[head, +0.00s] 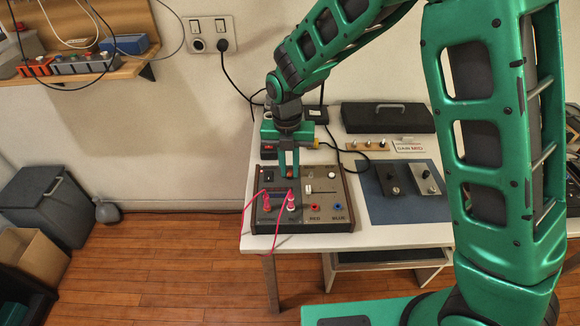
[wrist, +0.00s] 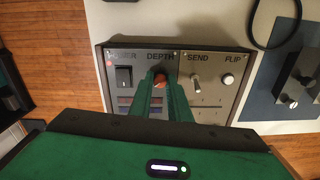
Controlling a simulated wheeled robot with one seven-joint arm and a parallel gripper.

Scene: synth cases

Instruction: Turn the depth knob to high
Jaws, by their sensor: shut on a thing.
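The depth knob (wrist: 160,80) is a small reddish-brown knob under the label DEPTH on the panel of a dark box with wooden sides (head: 332,213). My gripper (wrist: 159,88) has its two green fingers closed around the knob. In the head view my gripper (head: 289,176) comes down from above onto the upper middle of the box. The fingers hide part of the knob, and I cannot make out a pointer or a HIGH mark.
Beside the knob are a black power switch (wrist: 124,76), a SEND lever (wrist: 196,83) and a white FLIP button (wrist: 228,79). Pink cables (head: 249,207) plug into the box's front. A blue mat (head: 395,211) with two small pedals lies to the right, a black case (head: 388,118) behind.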

